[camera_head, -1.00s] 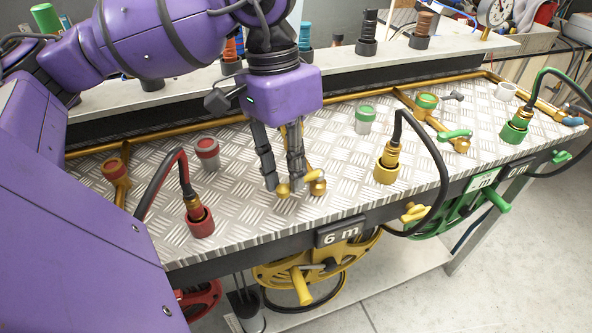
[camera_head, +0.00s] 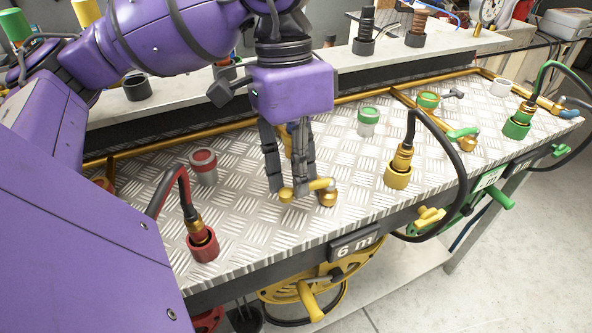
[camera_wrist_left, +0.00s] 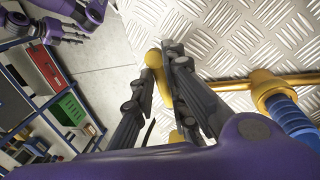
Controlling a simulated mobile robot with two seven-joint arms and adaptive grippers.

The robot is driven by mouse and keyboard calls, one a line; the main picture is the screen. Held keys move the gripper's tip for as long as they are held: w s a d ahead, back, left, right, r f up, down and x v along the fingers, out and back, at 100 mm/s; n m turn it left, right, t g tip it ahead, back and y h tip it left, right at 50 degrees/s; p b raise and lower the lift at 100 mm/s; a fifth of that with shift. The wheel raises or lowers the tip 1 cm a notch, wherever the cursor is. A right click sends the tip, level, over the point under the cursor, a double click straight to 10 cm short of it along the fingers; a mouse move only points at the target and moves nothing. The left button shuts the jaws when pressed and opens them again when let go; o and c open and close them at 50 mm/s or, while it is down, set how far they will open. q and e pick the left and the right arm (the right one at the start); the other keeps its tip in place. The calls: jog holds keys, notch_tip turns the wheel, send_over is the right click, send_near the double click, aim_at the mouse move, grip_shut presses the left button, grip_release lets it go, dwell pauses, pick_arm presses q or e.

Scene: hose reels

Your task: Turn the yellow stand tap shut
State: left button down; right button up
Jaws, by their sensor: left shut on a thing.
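The yellow stand tap (camera_head: 327,197) stands near the front edge of the patterned metal bench, above the "6 m" plate. Its yellow lever (camera_head: 318,185) lies across the tap's top, with the knob end to the left. My left gripper (camera_head: 289,191) points down from above and is shut on the lever's left part. In the left wrist view the yellow lever (camera_wrist_left: 153,59) shows between the gripper's fingertips (camera_wrist_left: 160,62). The fingers hide part of the lever. At that view's upper left are purple arm parts with a grey end, perhaps my right gripper (camera_wrist_left: 62,33); its jaws are unclear.
A red hose connector (camera_head: 202,243) stands to the left and a yellow one (camera_head: 398,172) to the right, with its black hose arching over the front edge. A green-topped cup (camera_head: 368,120) and a red-topped cup (camera_head: 204,167) stand behind. A brass pipe (camera_head: 360,97) runs along the back.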

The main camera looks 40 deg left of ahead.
dwell(0.4)
pick_arm(q)
jog(key=c, duration=1.8)
grip_release()
jog(key=shift+c, duration=0.2)
notch_tip(320, 180, up, 12)
jog(key=w+a, duration=0.1)
jog(key=a, duration=0.1)
jog(key=shift+a+f, duration=0.1)
